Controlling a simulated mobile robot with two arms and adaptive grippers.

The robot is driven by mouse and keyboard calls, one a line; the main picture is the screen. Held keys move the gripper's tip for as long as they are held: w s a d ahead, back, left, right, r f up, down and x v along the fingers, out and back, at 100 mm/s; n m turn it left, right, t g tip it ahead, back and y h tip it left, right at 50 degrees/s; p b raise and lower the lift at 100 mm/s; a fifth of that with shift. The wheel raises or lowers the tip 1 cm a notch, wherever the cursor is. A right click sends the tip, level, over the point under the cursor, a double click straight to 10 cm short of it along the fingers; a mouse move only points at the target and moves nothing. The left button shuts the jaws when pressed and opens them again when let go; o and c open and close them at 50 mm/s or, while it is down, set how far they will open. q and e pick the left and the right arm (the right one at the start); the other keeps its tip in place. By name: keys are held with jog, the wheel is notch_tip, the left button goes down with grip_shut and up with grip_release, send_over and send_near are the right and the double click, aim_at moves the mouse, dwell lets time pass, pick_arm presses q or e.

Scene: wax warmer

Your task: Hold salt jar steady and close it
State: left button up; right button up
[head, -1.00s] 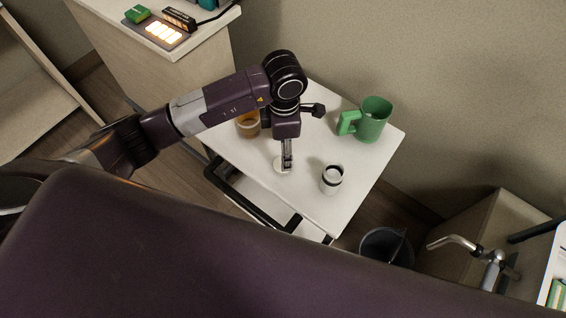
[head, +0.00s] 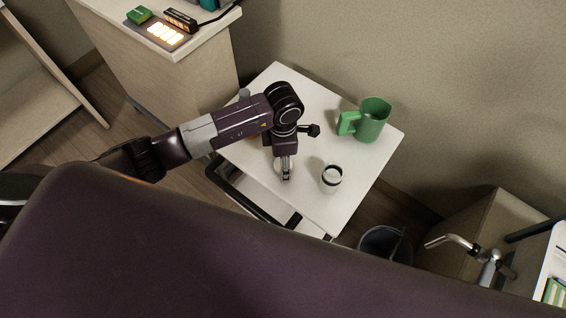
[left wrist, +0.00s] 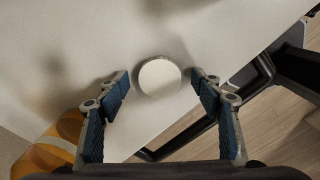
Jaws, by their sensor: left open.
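A small white jar with a dark band near its rim (head: 332,179) stands upright on the white table (head: 318,206), right of my left gripper in the head view. A flat white round lid (left wrist: 159,77) lies on the table and shows between the open fingers of my left gripper (left wrist: 161,82) in the left wrist view. In the head view the left gripper (head: 286,177) points down over the lid and partly hides it (head: 278,167). I cannot tell whether the fingers touch the lid. The right gripper is not in view.
A green mug (head: 370,121) stands at the table's back right. An amber container (left wrist: 52,148) shows at lower left in the left wrist view; my arm mostly hides it in the head view. A dark bin (head: 385,245) stands beyond the table's front right edge.

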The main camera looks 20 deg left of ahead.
pick_arm(q)
jog(key=shift+c, duration=0.3)
jog(key=c, duration=0.8)
notch_tip(320, 180, up, 20)
jog(key=shift+r+b, duration=0.1)
jog(key=shift+b, duration=0.6)
